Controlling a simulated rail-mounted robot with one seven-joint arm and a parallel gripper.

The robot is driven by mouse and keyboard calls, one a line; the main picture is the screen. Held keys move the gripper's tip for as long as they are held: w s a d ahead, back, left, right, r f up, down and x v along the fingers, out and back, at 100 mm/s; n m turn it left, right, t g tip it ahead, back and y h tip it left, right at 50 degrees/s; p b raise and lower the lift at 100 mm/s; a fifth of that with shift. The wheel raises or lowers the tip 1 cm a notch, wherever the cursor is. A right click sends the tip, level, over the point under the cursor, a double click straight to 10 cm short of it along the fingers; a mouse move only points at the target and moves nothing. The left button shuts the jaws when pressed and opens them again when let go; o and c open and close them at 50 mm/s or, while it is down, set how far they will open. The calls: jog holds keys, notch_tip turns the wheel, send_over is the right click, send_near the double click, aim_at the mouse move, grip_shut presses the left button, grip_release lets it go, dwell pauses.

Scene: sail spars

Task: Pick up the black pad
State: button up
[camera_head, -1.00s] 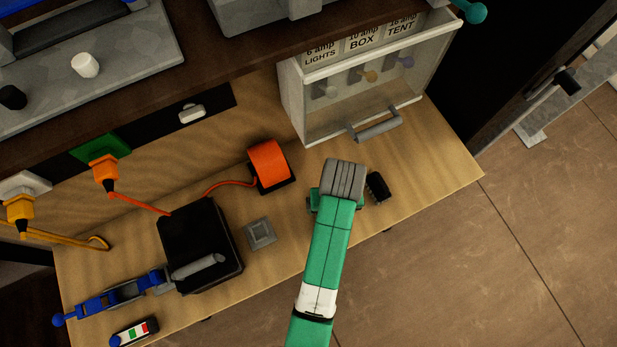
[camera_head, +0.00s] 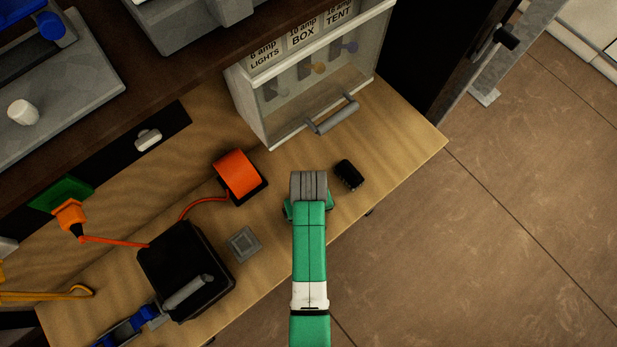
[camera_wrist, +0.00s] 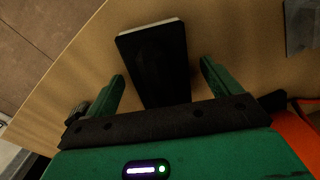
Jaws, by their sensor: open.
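The black pad (camera_wrist: 158,62) is a flat, dark rectangle with a pale far edge, lying on the wooden bench top in the wrist view. It lies between the two green fingers of my gripper (camera_wrist: 162,74), which are apart, with bench showing between the pad and each fingertip. My gripper is open and empty. In the head view my gripper (camera_head: 309,207) is over the right part of the bench, and my arm hides the pad there. The near end of the pad is hidden by my gripper body in the wrist view.
A small black ridged block (camera_head: 348,174) lies just right of my gripper. A clear-fronted fuse box (camera_head: 300,95) stands behind. An orange reel (camera_head: 238,174), a grey square piece (camera_head: 243,244) and a black box (camera_head: 186,270) lie left. The bench edge is near.

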jog(key=c, duration=1.2)
jog(key=shift+o, duration=0.2)
jog(key=shift+r, duration=0.1)
jog(key=shift+r, duration=0.2)
notch_tip(320, 180, up, 3)
jog(key=shift+r, duration=0.15)
jog(key=s+r, duration=0.1)
jog(key=s, duration=1.5)
jog(key=shift+r, duration=0.1)
jog(key=w+r+m+p, duration=0.3)
jog(key=w+r+p, duration=0.5)
jog(key=w+r, duration=0.8)
jog(key=shift+w+r+p, duration=0.15)
jog(key=shift+w+p, duration=0.25)
jog(key=shift+w, duration=0.4)
